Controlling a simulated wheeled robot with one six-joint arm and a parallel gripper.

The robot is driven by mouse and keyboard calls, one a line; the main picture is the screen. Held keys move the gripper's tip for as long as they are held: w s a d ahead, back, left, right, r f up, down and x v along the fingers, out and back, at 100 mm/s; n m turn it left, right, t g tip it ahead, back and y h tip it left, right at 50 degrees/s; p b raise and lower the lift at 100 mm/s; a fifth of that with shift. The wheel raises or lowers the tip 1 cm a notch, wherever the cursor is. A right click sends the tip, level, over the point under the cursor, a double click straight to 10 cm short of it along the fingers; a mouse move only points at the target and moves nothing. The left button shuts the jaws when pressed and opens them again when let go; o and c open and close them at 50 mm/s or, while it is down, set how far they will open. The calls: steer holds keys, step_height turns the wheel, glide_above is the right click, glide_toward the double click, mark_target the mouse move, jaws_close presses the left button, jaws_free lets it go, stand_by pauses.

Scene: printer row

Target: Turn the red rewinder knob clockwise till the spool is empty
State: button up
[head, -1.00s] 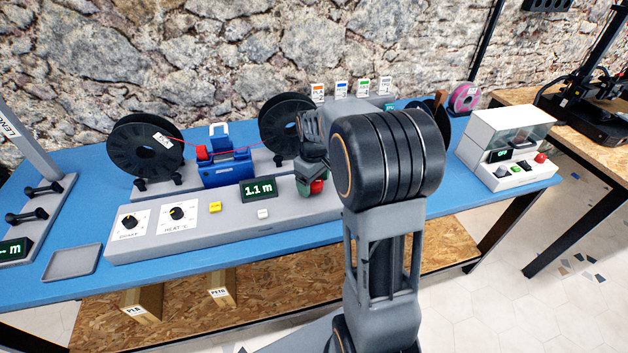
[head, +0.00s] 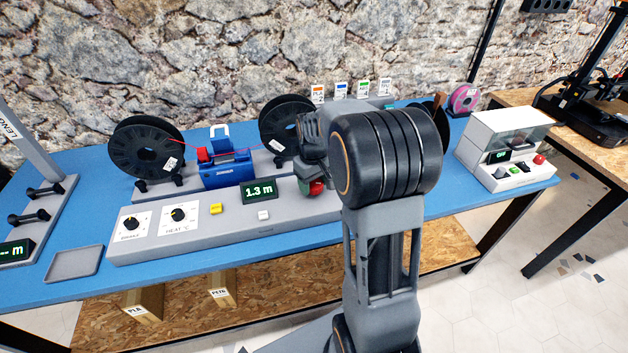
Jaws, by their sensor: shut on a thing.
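The red rewinder knob (head: 316,188) shows at the right part of the grey control panel (head: 280,221). My gripper (head: 307,181) is at the knob, shut on it; its fingers are mostly hidden behind my arm. The panel's green display (head: 258,191) reads 1.3 m. A black spool (head: 146,152) stands at the left of the rewinder with a thin red strand running from it to a blue device (head: 227,170). A second black spool (head: 284,127) stands to the right, partly hidden by my arm.
Two dials (head: 179,215), a yellow button (head: 216,209) and a white button (head: 264,215) sit on the panel. An empty grey tray (head: 75,263) lies at left. A white machine (head: 505,145) stands at right. A pink spool (head: 464,99) is behind it.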

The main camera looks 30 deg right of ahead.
steer(key=m+p, duration=0.1)
steer(key=m, duration=0.3)
steer(key=shift+r+m, duration=0.1)
steer(key=shift+m, duration=0.2)
steer(key=m+p, duration=0.1)
steer(key=m, duration=0.2)
steer(key=shift+m, duration=0.3)
steer(key=m+p, duration=0.1)
steer(key=m, duration=0.7)
steer(key=shift+m, duration=0.6)
steer(key=o, duration=0.9)
